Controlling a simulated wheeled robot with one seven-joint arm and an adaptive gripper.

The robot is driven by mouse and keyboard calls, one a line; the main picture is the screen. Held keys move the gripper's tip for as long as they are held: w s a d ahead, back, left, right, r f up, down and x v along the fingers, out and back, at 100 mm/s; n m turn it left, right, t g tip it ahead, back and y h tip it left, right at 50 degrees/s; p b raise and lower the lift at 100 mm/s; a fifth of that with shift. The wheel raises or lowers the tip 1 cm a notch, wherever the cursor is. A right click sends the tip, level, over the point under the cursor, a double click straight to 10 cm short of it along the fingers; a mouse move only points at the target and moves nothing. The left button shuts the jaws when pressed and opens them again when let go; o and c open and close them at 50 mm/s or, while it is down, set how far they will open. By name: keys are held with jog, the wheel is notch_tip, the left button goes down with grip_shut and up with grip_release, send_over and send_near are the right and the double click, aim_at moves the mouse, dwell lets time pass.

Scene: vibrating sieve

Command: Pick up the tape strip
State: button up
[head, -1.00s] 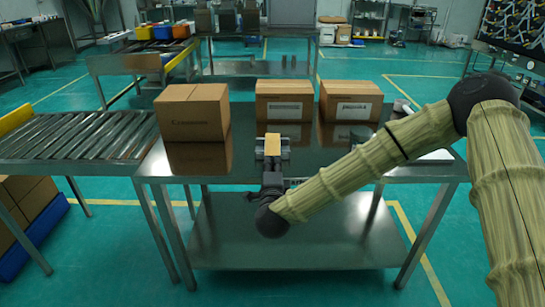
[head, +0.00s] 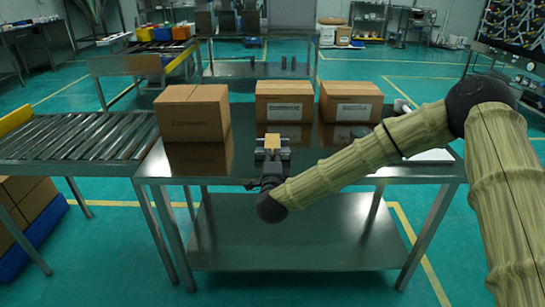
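The tape strip appears as a small tan-yellow piece (head: 273,139) near the front middle of the dark tabletop in the head view. My gripper (head: 272,153) is at the strip's near end, over the table's front edge. Its two light grey finger parts show to the left and right of the strip's near end and stand apart. They look wider apart than the strip, and I see no clear contact. The strip's near part is hidden by the gripper.
The steel table (head: 300,174) holds a closed carton at left (head: 193,112), one in the middle (head: 285,101) and one at right (head: 350,101). A roller conveyor (head: 80,135) adjoins on the left. A white flat item (head: 432,156) lies at the right, partly behind my arm.

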grip_shut()
jog(key=shift+r+p, duration=0.75)
jog(key=shift+r, duration=0.55)
jog(key=shift+f, duration=0.1)
jog(key=s+r+p, duration=0.1)
jog(key=s+r, duration=0.1)
jog(key=s, duration=0.5)
jog(key=s+r+p, duration=0.2)
jog(key=s+r, duration=0.1)
jog(key=s, duration=0.4)
